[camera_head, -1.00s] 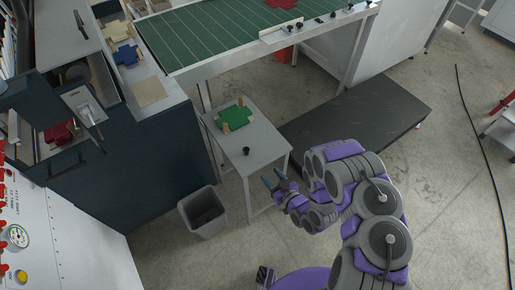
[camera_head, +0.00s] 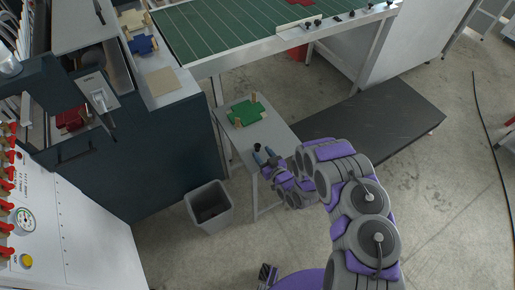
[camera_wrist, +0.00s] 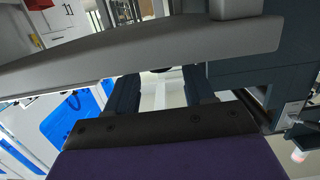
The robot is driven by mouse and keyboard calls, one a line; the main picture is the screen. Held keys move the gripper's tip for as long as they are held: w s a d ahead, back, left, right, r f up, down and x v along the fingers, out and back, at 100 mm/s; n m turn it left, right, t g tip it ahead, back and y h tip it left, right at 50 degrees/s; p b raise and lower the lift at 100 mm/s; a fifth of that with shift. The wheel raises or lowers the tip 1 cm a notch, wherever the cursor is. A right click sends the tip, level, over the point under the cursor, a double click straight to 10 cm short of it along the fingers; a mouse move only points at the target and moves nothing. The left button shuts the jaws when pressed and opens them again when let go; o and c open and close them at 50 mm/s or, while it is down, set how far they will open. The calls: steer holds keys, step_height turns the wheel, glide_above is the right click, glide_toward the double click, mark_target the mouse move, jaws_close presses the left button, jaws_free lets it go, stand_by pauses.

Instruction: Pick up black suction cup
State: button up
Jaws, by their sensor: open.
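The black suction cup (camera_head: 257,147) stands on the small grey table, near its front edge in the head view. My gripper (camera_head: 267,156) is open, its dark blue fingertips just in front of and beside the cup. In the head view the fingers partly overlap the cup, so I cannot tell whether they touch it. In the wrist view the two fingers of my gripper (camera_wrist: 161,82) are spread apart. A small dark shape (camera_wrist: 160,70) shows between and beyond them and may be the cup.
The small table (camera_head: 277,134) also carries a green cross-shaped piece with wooden blocks (camera_head: 243,114). A grey bin (camera_head: 209,207) stands at the table's left front. A dark cabinet (camera_head: 165,165) is to the left, and a low black platform (camera_head: 385,120) lies to the right.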

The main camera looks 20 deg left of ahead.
mark_target(258, 146)
steer(key=b+x, duration=0.1)
steer(key=x, duration=0.3)
steer(key=shift+w+a, duration=0.25)
steer(key=shift+w, duration=0.2)
steer(key=shift+a, duration=0.2)
steer(key=c, duration=0.5)
steer(key=shift+d, duration=0.1)
steer(key=c, duration=0.4)
